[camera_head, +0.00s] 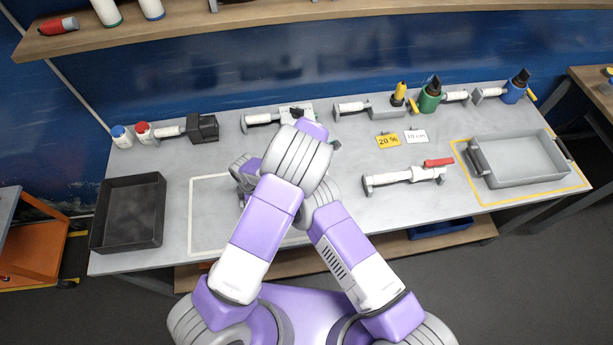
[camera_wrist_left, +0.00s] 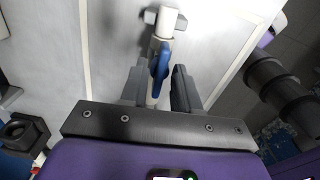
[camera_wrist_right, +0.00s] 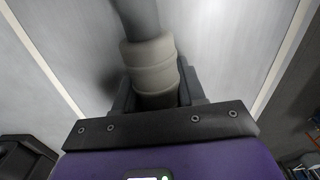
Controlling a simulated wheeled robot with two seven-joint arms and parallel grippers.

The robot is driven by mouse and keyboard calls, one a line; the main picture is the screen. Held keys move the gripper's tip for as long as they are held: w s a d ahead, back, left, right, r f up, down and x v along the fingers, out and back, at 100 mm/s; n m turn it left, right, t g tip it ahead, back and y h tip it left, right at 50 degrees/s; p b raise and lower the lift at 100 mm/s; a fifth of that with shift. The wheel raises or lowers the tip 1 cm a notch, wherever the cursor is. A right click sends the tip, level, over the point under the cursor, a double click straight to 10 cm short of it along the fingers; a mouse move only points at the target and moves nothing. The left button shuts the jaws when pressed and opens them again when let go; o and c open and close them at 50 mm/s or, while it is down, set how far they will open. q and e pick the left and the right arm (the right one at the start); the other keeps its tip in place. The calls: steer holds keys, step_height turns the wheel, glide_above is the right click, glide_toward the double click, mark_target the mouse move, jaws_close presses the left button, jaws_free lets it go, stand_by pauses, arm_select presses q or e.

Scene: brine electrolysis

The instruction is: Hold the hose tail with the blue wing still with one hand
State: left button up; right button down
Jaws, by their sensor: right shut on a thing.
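In the left wrist view a pale hose tail with a blue wing (camera_wrist_left: 160,62) lies between the two fingers of my left gripper (camera_wrist_left: 159,88). The fingers stand apart, with a gap beside the part; its far end has a grey crosspiece. In the right wrist view my right gripper (camera_wrist_right: 153,92) is shut on a grey tube with a beige collar (camera_wrist_right: 150,62); whether this belongs to the blue-winged hose tail I cannot tell. In the head view my arms cross over the table and hide both fingertips and the blue-winged part.
On the grey table (camera_head: 330,215) stand a black tray (camera_head: 128,245) at left and a grey tray (camera_head: 520,178) at right. A similar part with a red wing (camera_head: 438,162) lies right of my arms. Several parts and bottles line the back edge, under a wooden shelf (camera_head: 250,22).

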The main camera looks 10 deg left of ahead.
arm_select(q)
steer(key=shift+o, duration=0.5)
step_height(320, 180, up, 12)
stand_by(0.3)
arm_select(e)
steer(key=c, duration=0.6)
jaws_free()
steer(key=shift+r, duration=0.1)
step_height(320, 180, up, 12)
steer(key=shift+f, duration=0.1)
